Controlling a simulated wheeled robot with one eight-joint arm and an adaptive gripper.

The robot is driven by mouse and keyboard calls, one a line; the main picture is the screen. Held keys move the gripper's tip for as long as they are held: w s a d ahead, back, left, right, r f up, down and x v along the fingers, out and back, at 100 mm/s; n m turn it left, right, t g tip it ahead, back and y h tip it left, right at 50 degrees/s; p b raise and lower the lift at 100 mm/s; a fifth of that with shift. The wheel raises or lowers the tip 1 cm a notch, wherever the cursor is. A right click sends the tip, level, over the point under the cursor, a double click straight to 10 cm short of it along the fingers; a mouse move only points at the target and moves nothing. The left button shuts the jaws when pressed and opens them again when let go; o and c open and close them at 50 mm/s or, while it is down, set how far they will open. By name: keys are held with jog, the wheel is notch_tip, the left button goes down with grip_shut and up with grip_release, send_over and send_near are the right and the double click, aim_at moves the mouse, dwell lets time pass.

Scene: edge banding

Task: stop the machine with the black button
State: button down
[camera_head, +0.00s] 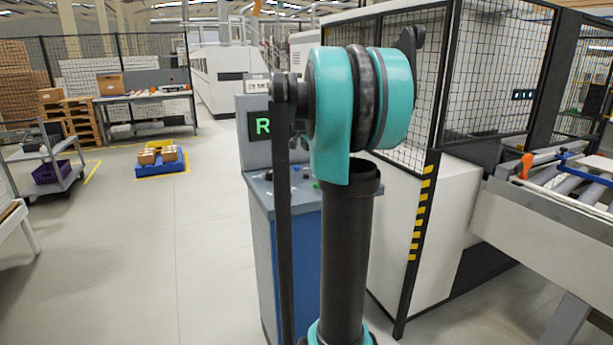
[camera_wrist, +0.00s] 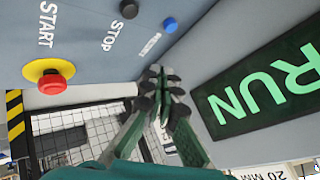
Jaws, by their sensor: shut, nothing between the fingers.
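The black button (camera_wrist: 129,9) is at the top edge of the wrist view, partly cut off, on the grey control panel (camera_wrist: 85,18) beside the word STOP. My gripper (camera_wrist: 163,78) is shut and empty. In the wrist view its fingertips appear below the black button and the blue button (camera_wrist: 170,25), apart from both. A red mushroom button (camera_wrist: 55,85) on a yellow base is at the left of that view. A screen with green RUN letters (camera_wrist: 265,92) is at the right. In the head view my arm hides the gripper and the black button.
The blue control cabinet (camera_head: 264,265) stands behind my arm in the head view. A fenced machine (camera_head: 425,225) and a roller conveyor (camera_head: 550,215) are to its right. The floor (camera_head: 130,260) on the left is mostly clear, with a cart (camera_head: 42,165) farther left.

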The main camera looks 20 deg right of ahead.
aim_at(306, 175)
jog(key=shift+f, duration=4.6)
jog(key=shift+r, duration=0.9)
jog(key=shift+r, duration=0.1)
jog(key=shift+r, duration=2.4)
jog(key=shift+a, duration=0.15)
